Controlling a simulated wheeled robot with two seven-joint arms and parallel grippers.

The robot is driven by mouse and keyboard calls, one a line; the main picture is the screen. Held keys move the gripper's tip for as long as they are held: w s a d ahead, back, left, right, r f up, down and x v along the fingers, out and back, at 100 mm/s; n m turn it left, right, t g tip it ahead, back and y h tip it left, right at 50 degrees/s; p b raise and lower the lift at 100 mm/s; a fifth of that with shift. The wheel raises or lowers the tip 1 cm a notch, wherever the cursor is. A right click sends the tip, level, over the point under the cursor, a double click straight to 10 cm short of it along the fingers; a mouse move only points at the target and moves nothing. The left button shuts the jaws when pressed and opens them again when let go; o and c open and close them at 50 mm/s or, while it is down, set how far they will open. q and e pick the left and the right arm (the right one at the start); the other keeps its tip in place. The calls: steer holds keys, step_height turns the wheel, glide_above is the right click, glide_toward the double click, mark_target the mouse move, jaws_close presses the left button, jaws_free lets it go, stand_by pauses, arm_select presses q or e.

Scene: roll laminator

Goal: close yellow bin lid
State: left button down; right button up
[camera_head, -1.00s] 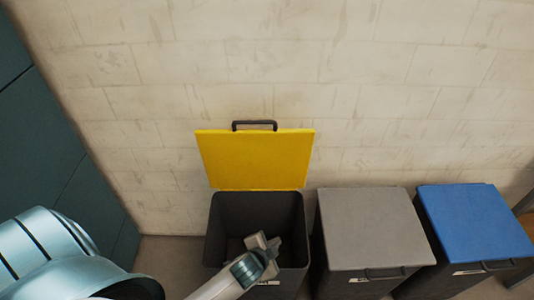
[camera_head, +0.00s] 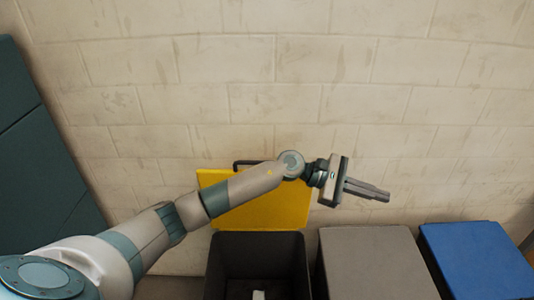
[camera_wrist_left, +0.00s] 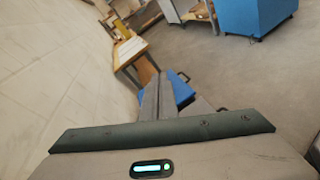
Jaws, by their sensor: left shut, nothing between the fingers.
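The yellow lid (camera_head: 265,211) stands open, raised against the wall behind its dark bin (camera_head: 258,252). Its dark handle (camera_head: 237,164) shows at the top edge, partly hidden by my left arm. My left gripper (camera_head: 387,196) is shut and empty. It points right, to the right of the yellow lid and above the grey-lidded bin, apart from the lid. My left forearm crosses in front of the lid's upper part. A small pale thing (camera_head: 258,295) shows inside the open bin. My right gripper is not in view.
A bin with a shut grey lid (camera_head: 375,265) stands right of the open bin, then one with a shut blue lid (camera_head: 477,258). A block wall (camera_head: 300,100) is close behind. A dark teal panel (camera_head: 40,160) is at left. The wrist view shows a wooden table (camera_wrist_left: 130,52).

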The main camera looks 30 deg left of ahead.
arm_select(q)
steer(key=w+a+m+g+y, duration=0.15)
steer(key=a+m+y, duration=0.25)
steer(key=a, duration=0.4)
steer(key=w+a+m+g+y, duration=0.1)
steer(key=w+a+m+y, duration=0.1)
steer(key=a+m+y, duration=0.35)
steer(key=a+r+y, duration=0.3)
steer(key=a, duration=0.8)
steer(key=a+r+m+y, duration=0.1)
steer(key=a+r+y, duration=0.2)
steer(key=a, duration=0.8)
steer(key=shift+w+r, duration=0.25)
steer(key=shift+r, duration=0.4)
steer(key=shift+f+y, duration=0.1)
steer(key=shift+y, duration=0.15)
